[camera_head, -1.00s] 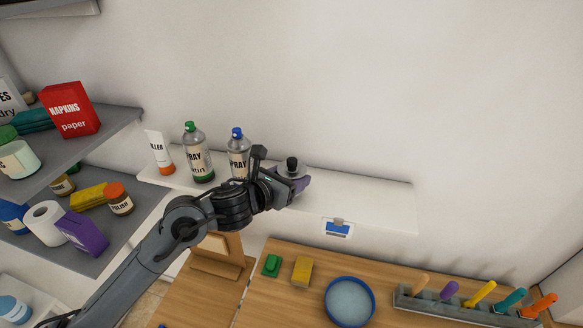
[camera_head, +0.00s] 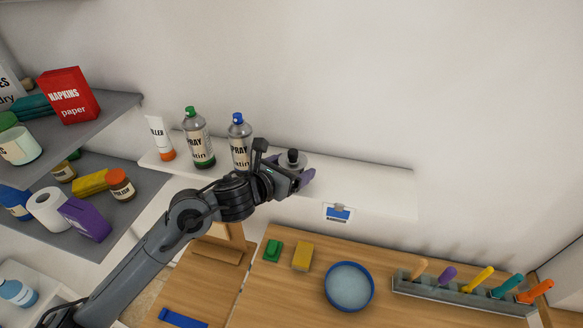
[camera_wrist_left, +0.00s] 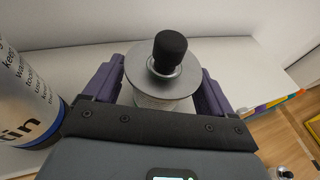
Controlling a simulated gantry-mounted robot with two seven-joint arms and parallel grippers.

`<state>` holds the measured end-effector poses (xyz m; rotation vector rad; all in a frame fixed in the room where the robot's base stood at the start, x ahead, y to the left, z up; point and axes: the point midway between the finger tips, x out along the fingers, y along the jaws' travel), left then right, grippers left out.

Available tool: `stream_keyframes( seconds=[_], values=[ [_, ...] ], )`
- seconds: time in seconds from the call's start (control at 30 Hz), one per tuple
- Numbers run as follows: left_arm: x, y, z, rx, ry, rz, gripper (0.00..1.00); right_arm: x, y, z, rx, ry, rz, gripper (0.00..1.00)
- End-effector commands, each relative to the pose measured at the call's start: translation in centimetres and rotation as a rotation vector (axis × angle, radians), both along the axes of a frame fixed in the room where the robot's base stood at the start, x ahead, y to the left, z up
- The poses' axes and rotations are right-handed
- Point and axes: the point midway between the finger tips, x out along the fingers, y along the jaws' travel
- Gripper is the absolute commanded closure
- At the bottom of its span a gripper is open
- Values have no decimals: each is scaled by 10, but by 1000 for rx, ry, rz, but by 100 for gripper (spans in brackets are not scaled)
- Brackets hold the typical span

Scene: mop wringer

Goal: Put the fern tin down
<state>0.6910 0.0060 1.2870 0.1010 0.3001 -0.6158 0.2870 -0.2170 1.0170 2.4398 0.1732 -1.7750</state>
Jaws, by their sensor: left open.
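A grey tin with a round black knob or cap (camera_head: 292,156) is at the white wall shelf (camera_head: 360,190), right of two spray tins. My left gripper (camera_head: 293,180) is around it from the front, with purple fingers on either side. In the left wrist view the tin (camera_wrist_left: 150,70) stands upright between the open fingers (camera_wrist_left: 158,92). Its lower part is hidden by the gripper, so I cannot tell whether its base touches the shelf. No label shows on it. A green-capped spray tin (camera_head: 199,150) and a blue-capped spray tin (camera_head: 239,135) stand to its left. My right gripper is out of view.
A tube labelled filler (camera_head: 157,135) stands at the shelf's left end. The blue-capped tin is close to my left gripper. The shelf is clear to the right. Below are a wooden worktop (camera_head: 270,300), a blue-rimmed bowl (camera_head: 348,290) and a rack of coloured handles (camera_head: 440,290).

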Motion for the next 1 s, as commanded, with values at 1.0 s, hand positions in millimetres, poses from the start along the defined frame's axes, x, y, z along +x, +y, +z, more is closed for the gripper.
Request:
stream_keyframes(
  seconds=[1.0],
  values=[
    [-85, 61, 36, 2, -1, -1, 15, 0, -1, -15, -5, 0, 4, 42]
  ],
)
